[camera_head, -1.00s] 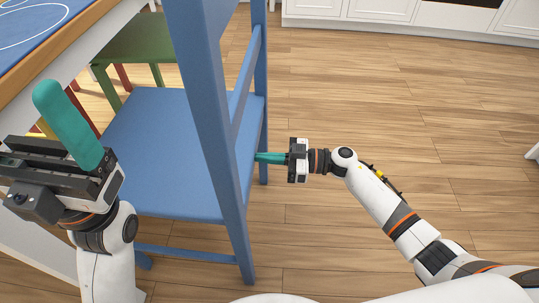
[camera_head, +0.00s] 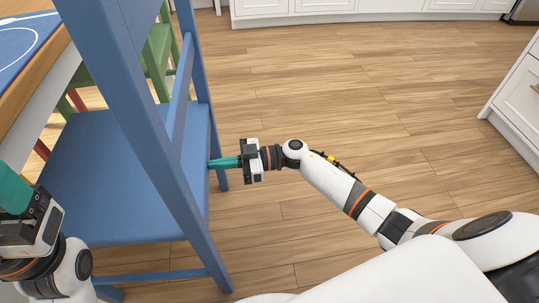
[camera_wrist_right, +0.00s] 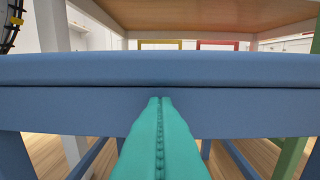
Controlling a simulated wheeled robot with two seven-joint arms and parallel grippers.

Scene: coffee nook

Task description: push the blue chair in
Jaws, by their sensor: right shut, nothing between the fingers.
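The blue chair (camera_head: 120,165) stands at the left in the head view, with its seat toward the table and its back frame nearer me. My right gripper (camera_head: 212,163) is shut and empty. Its teal fingertips are at the chair's seat edge on the backrest side. In the right wrist view, the shut fingers (camera_wrist_right: 160,102) point at the blue seat edge (camera_wrist_right: 70,105), and they appear to touch it or nearly so. My left gripper (camera_head: 12,192) is at the left edge of the head view, partly cut off, so its jaw opening does not show.
The table (camera_head: 35,75) is at the upper left, beyond the chair. A green chair (camera_head: 158,55) stands behind the blue one. White cabinets line the back (camera_head: 350,6) and right (camera_head: 518,110). The wooden floor (camera_head: 370,110) between is clear.

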